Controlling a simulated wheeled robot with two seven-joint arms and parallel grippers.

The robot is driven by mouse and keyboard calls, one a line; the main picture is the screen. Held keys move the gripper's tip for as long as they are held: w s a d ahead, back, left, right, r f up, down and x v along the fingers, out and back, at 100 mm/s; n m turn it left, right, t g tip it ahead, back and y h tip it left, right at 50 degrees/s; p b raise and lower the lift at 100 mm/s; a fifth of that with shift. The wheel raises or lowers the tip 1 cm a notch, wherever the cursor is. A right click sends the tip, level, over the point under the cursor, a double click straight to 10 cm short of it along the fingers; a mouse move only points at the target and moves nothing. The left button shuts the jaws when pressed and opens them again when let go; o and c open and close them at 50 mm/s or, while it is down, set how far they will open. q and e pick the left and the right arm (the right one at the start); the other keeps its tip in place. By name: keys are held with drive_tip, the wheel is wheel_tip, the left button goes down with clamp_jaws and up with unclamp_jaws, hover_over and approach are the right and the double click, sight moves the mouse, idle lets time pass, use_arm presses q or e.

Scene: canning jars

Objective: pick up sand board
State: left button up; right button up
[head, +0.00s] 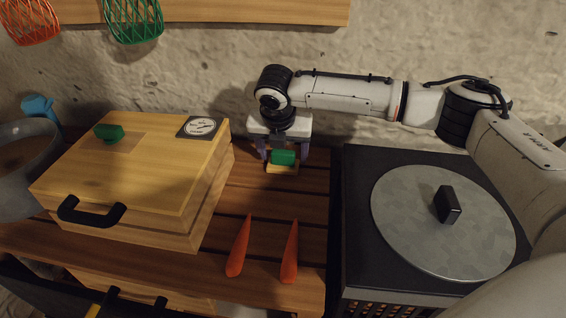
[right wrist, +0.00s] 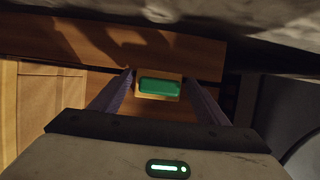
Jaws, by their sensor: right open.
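A small sand-coloured board (head: 283,170) with a green block on top (head: 284,157) sits on the slatted wooden table near the wall. My right gripper (head: 283,153) points down over it, open, with one finger on each side of the green block. In the right wrist view the green block (right wrist: 160,86) lies between the open fingers (right wrist: 161,78), and the board's edge (right wrist: 140,92) shows around it. I see a gap between the fingers and the block. My left gripper is not in view.
A wooden box (head: 145,165) with a black handle, a green knob and a dial stands left of the board. Two carrots (head: 239,247) lie in front. A black cooker with a round grey lid (head: 410,215) stands right. A grey pot (head: 25,160) is far left.

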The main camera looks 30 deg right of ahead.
sight(283, 151)
drive_tip(key=c, duration=1.2)
drive_tip(key=shift+r, duration=0.1)
wheel_tip(283, 151, up, 10)
drive_tip(key=shift+f+p, duration=0.1)
drive_tip(key=shift+p, duration=0.45)
